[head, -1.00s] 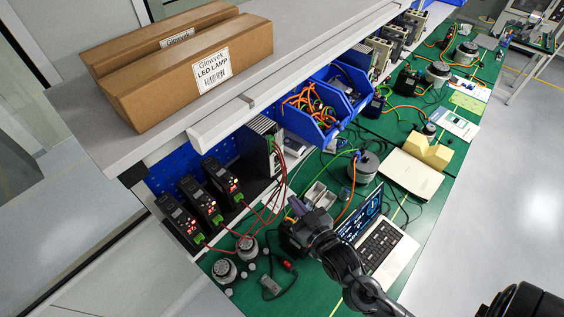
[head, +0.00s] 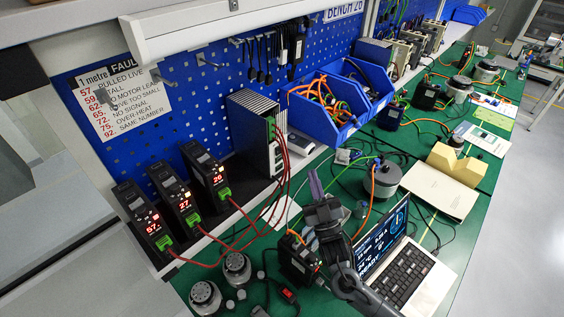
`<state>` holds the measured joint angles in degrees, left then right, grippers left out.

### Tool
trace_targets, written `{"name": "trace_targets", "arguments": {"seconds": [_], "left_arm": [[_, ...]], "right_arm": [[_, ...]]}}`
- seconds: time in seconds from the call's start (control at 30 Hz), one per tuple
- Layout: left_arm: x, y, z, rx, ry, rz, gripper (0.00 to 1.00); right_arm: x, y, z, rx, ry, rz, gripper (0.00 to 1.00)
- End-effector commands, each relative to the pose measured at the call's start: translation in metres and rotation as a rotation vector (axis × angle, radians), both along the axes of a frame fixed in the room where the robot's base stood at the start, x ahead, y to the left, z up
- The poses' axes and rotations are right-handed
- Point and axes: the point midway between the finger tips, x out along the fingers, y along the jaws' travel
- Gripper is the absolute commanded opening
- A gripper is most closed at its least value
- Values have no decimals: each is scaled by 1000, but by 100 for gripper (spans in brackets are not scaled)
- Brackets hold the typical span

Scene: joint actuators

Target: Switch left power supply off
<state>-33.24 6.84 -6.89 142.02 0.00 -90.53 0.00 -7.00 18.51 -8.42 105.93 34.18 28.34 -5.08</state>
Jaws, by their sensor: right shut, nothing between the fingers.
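Three black drive units stand in a row on the shelf at the left, with red displays reading 57 (head: 146,222), 27 (head: 176,195) and 26 (head: 207,175). A tall finned black-and-grey unit (head: 252,128) with red wires stands to their right; it may be a power supply, but I cannot tell which thing is the left one. A small black switch box with a red rocker (head: 288,296) lies on the green bench at the lower edge. My right gripper (head: 315,184), with purple fingertips, is shut and empty above the bench, apart from these units. My left gripper is out of view.
An open laptop (head: 410,275) lies right of my right arm. Round metal motors (head: 236,268) sit at the front left. Blue bins (head: 312,118) of cables stand behind. Loose cables cross the green bench. A fault-code sheet (head: 120,100) hangs on the pegboard.

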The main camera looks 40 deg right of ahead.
Motion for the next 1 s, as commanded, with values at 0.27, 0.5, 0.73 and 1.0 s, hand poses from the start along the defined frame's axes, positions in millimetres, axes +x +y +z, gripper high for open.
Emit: {"name": "trace_targets", "arguments": {"seconds": [0.27,0.5,0.73,1.0], "left_arm": [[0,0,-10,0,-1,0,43],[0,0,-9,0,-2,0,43],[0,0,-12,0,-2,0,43],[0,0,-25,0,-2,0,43]], "right_arm": [[3,0,-2,-1,-18,0,0],[3,0,-1,-1,-18,1,0],[8,0,-2,-1,-19,1,0],[33,2,-3,-1,-19,-1,0]]}}
